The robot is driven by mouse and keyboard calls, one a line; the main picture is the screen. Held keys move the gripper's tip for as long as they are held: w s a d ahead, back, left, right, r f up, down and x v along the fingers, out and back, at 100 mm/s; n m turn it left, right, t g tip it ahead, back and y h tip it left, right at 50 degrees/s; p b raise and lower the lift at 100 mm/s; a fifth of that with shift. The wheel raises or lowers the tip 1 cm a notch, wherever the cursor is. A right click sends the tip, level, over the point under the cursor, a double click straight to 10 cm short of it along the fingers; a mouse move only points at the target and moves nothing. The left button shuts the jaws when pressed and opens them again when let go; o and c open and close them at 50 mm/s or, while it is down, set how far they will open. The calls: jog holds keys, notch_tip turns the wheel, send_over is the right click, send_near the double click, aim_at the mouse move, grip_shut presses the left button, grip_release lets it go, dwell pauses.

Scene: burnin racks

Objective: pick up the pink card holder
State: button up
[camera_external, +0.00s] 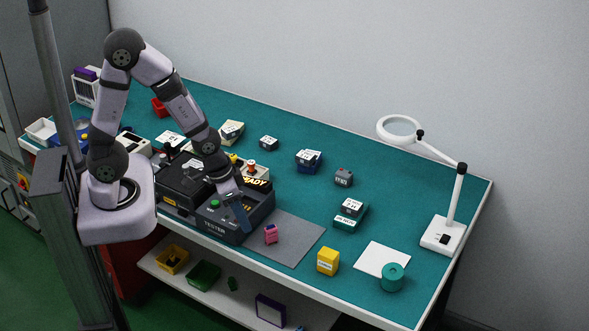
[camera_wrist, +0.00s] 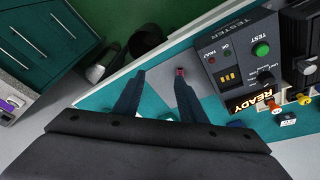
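The pink card holder (camera_external: 270,234) is small and stands on the grey mat (camera_external: 290,243) near the table's front edge, just right of the black tester. My gripper (camera_external: 243,217) points down over the tester's right side, to the left of the card holder and apart from it. In the wrist view, my gripper (camera_wrist: 159,82) has its two fingers spread with nothing between them. A small pinkish thing, seemingly the card holder (camera_wrist: 180,71), shows just past the right fingertip, partly hidden by it.
The black tester (camera_external: 246,222) with a green button stands close under my gripper. A yellow block (camera_external: 328,261) stands right of the mat. A white sheet (camera_external: 382,259), a teal roll (camera_external: 392,278) and a magnifier lamp (camera_external: 443,234) are further right.

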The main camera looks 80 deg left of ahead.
aim_at(266, 230)
jog(key=w+a+f+t+y, duration=0.1)
jog(key=w+f+t, duration=0.1)
jog(key=f, duration=0.1)
jog(key=w+a+f+t+y, duration=0.1)
jog(key=w+a+f+t, duration=0.1)
jog(key=w+f+t, duration=0.1)
jog(key=w+a+f+n+t+y, duration=0.1)
jog(key=w+f+t, duration=0.2)
jog(key=shift+w+a+y, duration=0.15)
jog(key=shift+y, duration=0.25)
jog(key=shift+t, duration=0.9)
jog(key=s, duration=0.3)
jog(key=s+f, duration=0.1)
jog(key=shift+s+a, duration=0.25)
jog(key=shift+s+d+f+n, duration=0.15)
jog(key=shift+s+n, duration=0.25)
jog(key=shift+s, duration=0.25)
jog(key=shift+w, duration=0.1)
jog(key=shift+b+x, duration=0.35)
jog(key=shift+x, duration=2.1)
grip_shut()
